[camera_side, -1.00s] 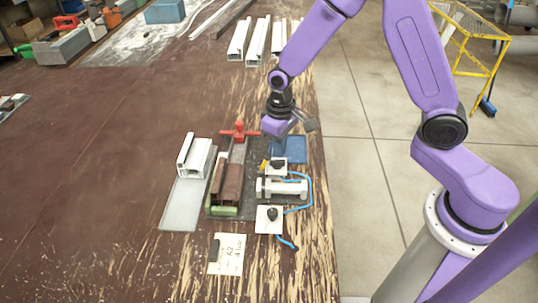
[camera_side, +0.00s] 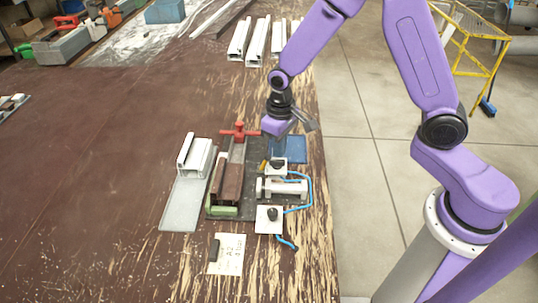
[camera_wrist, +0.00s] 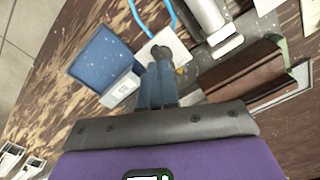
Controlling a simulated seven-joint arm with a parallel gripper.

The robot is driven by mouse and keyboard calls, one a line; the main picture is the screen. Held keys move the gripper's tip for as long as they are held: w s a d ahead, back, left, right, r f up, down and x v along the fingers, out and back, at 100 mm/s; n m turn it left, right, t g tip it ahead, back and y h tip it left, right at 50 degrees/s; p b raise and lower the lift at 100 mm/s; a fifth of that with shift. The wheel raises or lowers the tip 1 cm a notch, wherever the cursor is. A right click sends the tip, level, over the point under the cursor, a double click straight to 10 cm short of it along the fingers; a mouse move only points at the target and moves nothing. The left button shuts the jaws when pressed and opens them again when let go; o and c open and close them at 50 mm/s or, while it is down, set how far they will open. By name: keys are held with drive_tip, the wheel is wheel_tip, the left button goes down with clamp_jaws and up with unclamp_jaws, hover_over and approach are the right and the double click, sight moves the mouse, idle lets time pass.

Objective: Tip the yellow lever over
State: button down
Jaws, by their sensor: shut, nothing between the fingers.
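A small yellow lever (camera_side: 264,165) shows at the left edge of the upper white valve plate (camera_side: 281,173), on the dark fixture base. In the wrist view a bit of yellow (camera_wrist: 180,71) shows just right of my fingers, by the white plate (camera_wrist: 178,46); most of it is hidden. My gripper (camera_side: 276,146) is just above and behind that plate, pointing down. In the wrist view my gripper (camera_wrist: 156,70) has its fingers together and empty, close to the dark knob on the plate. I cannot tell whether they touch anything.
A blue tray (camera_side: 294,150) lies behind the plate. A grey cylinder (camera_side: 287,188) and a lower valve plate (camera_side: 265,226) with blue hose stand in front. A red-handled clamp (camera_side: 239,131) and brown profile (camera_side: 230,183) are to the left.

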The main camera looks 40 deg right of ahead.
sight(260, 167)
drive_tip(key=shift+f, duration=0.2)
drive_tip(key=shift+f, duration=0.7)
drive_tip(key=shift+w+a, duration=1.8)
drive_tip(key=shift+r, duration=0.1)
wheel_tip(260, 167, up, 7)
drive_tip(key=shift+s+d, duration=0.35)
idle(0.7)
